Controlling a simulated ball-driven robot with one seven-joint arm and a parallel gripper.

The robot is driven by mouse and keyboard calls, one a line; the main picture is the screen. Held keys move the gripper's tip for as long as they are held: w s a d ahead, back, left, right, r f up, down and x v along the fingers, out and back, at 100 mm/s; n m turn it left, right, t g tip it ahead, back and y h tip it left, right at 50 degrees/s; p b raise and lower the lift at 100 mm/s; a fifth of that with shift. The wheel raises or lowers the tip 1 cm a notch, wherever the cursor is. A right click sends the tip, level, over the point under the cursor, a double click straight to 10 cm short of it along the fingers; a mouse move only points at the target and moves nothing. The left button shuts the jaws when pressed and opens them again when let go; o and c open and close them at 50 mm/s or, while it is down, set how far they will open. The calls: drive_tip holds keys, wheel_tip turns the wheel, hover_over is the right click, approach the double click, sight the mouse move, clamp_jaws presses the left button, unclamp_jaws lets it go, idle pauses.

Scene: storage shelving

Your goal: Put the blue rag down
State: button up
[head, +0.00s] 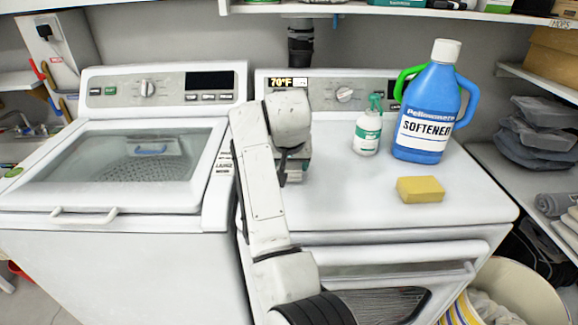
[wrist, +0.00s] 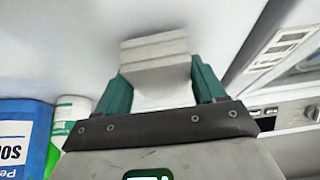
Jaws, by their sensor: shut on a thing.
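My gripper (wrist: 158,80) has green fingers on both sides of a folded, layered cloth (wrist: 156,50) in the wrist view. The cloth looks pale grey rather than blue, and it is the only rag-like thing in my grip. In the head view my gripper (head: 293,172) points down over the left part of the right machine's white top (head: 330,205). The arm hides most of the fingers and the cloth there. I cannot tell whether the cloth touches the top.
On the same top stand a spray bottle (head: 368,130), a blue softener jug (head: 427,110) and a yellow sponge (head: 420,189), all to the right. The front middle of the top is clear. A washer (head: 120,150) with a glass lid stands left. A shelf (head: 400,13) hangs above.

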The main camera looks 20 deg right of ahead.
drive_tip(key=shift+f, duration=0.65)
drive_tip(key=o, duration=1.1)
drive_tip(key=shift+f, duration=0.1)
drive_tip(key=v, duration=1.2)
